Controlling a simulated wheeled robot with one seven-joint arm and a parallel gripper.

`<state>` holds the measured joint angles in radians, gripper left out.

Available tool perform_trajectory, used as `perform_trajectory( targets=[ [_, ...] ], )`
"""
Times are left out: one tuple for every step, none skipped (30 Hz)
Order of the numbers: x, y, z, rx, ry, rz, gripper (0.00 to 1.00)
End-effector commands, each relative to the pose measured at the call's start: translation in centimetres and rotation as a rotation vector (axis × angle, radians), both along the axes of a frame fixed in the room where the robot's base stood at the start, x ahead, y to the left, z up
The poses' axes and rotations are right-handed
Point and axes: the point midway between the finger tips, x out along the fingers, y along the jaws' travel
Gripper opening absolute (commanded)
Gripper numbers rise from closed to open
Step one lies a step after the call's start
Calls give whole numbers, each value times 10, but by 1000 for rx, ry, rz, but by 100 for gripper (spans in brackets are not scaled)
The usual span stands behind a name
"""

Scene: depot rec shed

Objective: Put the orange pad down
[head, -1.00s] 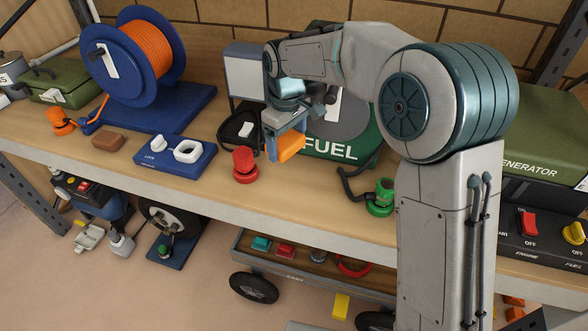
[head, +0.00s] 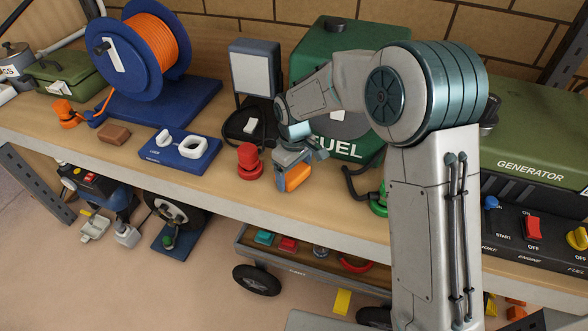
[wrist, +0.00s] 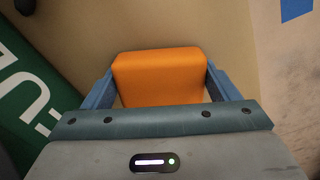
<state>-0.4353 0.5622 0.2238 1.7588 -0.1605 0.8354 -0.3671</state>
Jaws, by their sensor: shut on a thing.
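The orange pad (head: 298,177) is a small block with rounded edges, held between the fingers of my gripper (head: 292,184). In the wrist view the pad (wrist: 160,76) fills the space between the two blue fingers, one at each side, and the gripper (wrist: 158,88) is shut on it. The pad is low over the wooden bench top (head: 330,200), between the red knob and the green fuel tank. I cannot tell whether its underside touches the bench.
A red knob (head: 249,163) stands just left of my gripper. The green fuel tank (head: 345,135) is behind it, with a dark hose (head: 352,182) to the right. A blue lock board (head: 178,152) lies further left. The bench's front edge is close.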

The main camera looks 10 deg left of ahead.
Motion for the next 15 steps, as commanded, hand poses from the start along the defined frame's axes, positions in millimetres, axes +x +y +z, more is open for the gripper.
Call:
perform_trajectory(
  targets=[
    [0, 0, 0, 0, -1, 0, 63],
    [0, 0, 0, 0, -1, 0, 63],
    [0, 0, 0, 1, 0, 0, 63],
    [0, 0, 0, 1, 0, 0, 63],
    [0, 0, 0, 1, 0, 0, 63],
    [0, 0, -2, 0, 0, 0, 63],
    [0, 0, -3, 0, 0, 0, 63],
    [0, 0, -4, 0, 0, 0, 63],
    [0, 0, -3, 1, 0, 0, 87],
    [0, 0, -3, 1, 0, 0, 95],
    [0, 0, -3, 0, 0, 0, 100],
    [0, 0, -3, 0, 0, 0, 100],
    [0, 0, -3, 0, 0, 0, 100],
    [0, 0, -3, 0, 0, 0, 100],
    [0, 0, -2, 0, 0, 0, 100]
  ],
)
